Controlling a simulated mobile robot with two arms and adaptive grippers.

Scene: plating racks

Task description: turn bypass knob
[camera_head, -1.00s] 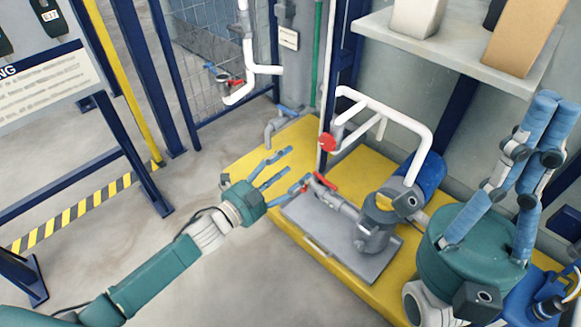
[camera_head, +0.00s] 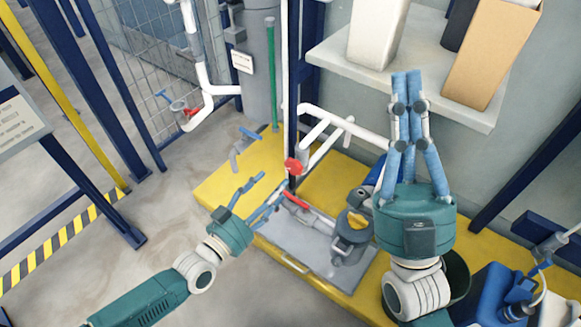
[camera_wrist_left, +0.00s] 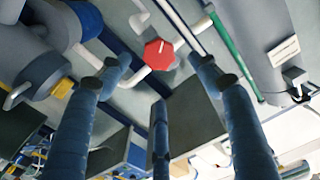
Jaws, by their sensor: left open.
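A red eight-sided knob (camera_head: 293,166) sits on the white pipework above the yellow base; it looks like the bypass knob, though no label is readable. In the left wrist view the red knob (camera_wrist_left: 157,54) faces the camera with a white line on it, framed between my spread blue fingers. My left gripper (camera_head: 264,191) is open and empty, its fingertips just left of and below the knob, apparently not touching. My right gripper (camera_head: 406,75) points upward at the right, its fingertips together with nothing visible between them, well away from the knob.
A red lever (camera_head: 296,200) lies just below the knob beside the grey pump (camera_head: 351,232). White pipes (camera_head: 340,128) run right of the knob. A shelf (camera_head: 385,82) with boxes hangs above. The floor (camera_head: 120,270) at left is clear.

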